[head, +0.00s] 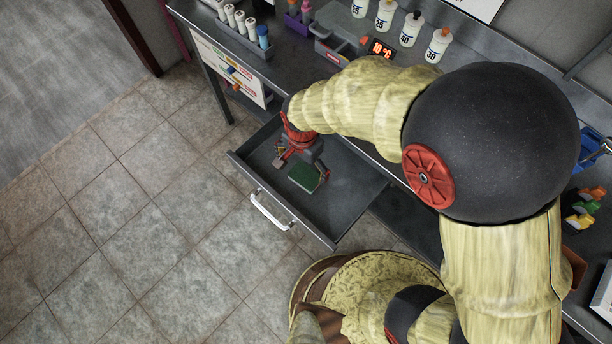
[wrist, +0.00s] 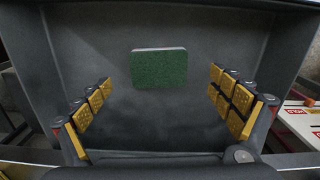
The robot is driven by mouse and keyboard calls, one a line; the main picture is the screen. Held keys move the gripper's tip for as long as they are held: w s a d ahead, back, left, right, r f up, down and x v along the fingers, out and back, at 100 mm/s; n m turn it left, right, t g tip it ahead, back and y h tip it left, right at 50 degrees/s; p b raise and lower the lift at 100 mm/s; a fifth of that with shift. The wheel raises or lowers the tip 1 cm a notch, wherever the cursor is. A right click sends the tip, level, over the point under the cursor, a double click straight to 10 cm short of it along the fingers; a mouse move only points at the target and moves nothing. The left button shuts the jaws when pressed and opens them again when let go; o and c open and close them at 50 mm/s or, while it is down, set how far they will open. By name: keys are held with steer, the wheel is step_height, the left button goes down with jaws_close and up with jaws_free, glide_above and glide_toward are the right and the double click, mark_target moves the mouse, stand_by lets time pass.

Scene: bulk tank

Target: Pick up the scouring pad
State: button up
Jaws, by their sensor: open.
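The scouring pad is a green rectangular block with a pale edge. It lies on the floor of an open grey drawer (head: 345,205), and in the head view the pad (head: 305,177) shows just in front of my gripper (head: 299,165). In the wrist view the pad (wrist: 159,69) lies above the middle, between and beyond the yellow finger pads of my gripper (wrist: 160,105). The fingers are wide apart and empty, with a gap on both sides of the pad. Nothing covers the pad in the wrist view.
The drawer has raised walls and a white front handle (head: 270,210). The rest of the drawer floor looks bare. Tiled floor (head: 130,220) lies clear at left.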

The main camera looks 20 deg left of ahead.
mark_target(306, 175)
steer(key=f+b, duration=0.1)
steer(key=f, duration=0.3)
steer(key=f+b, duration=0.1)
steer(key=f, duration=0.1)
steer(key=shift+w+d+f+b, duration=0.1)
steer(key=shift+w+d+b, duration=0.1)
steer(key=shift+w+b, duration=0.15)
steer(key=shift+c, duration=1.1)
steer(key=c, duration=0.6)
